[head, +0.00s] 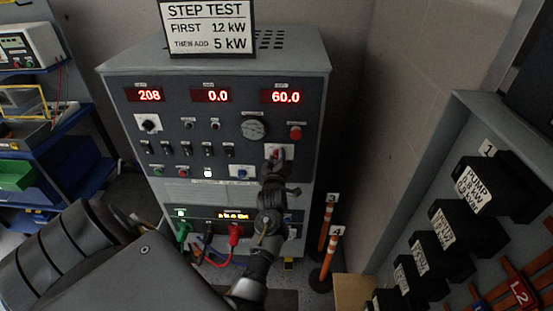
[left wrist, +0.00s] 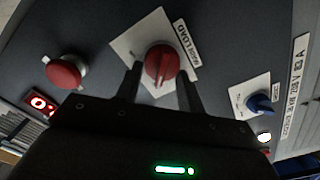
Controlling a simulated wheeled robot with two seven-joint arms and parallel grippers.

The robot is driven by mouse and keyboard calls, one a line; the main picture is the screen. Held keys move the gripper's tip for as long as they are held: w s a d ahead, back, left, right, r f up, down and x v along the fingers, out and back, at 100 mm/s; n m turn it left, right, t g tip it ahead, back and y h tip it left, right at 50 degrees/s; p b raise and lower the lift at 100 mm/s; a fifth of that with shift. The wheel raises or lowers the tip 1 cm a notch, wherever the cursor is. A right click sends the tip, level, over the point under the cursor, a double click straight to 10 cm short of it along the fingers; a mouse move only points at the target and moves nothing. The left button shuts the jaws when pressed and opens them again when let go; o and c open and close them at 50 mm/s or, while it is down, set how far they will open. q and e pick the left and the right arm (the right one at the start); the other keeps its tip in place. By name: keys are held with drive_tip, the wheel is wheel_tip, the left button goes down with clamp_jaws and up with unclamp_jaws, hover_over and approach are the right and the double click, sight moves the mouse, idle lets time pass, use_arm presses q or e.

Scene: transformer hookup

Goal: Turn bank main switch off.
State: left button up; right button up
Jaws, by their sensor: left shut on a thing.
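The bank main switch is a red rotary knob (left wrist: 160,64) on a white square plate with a label ending in "LOAD" in the left wrist view. Its ridge runs nearly upright in that picture. In the head view the knob (head: 277,153) sits at the lower right of the grey load bank's panel, partly hidden by my gripper. My left gripper (head: 274,164) is at the panel, its two fingers (left wrist: 158,84) on either side of the knob, shut on it. My right gripper is not in view.
A red push button (left wrist: 66,72) and a blue knob (left wrist: 262,104) flank the switch. The bank's displays (head: 217,96) read 208, 0.0 and 60.0. Cables (head: 210,245) plug in below. Orange posts (head: 327,245) and a breaker panel (head: 440,235) stand at the right.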

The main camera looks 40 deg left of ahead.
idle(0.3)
use_arm(q)
drive_tip(key=o, duration=1)
drive_tip(key=shift+c, duration=0.2)
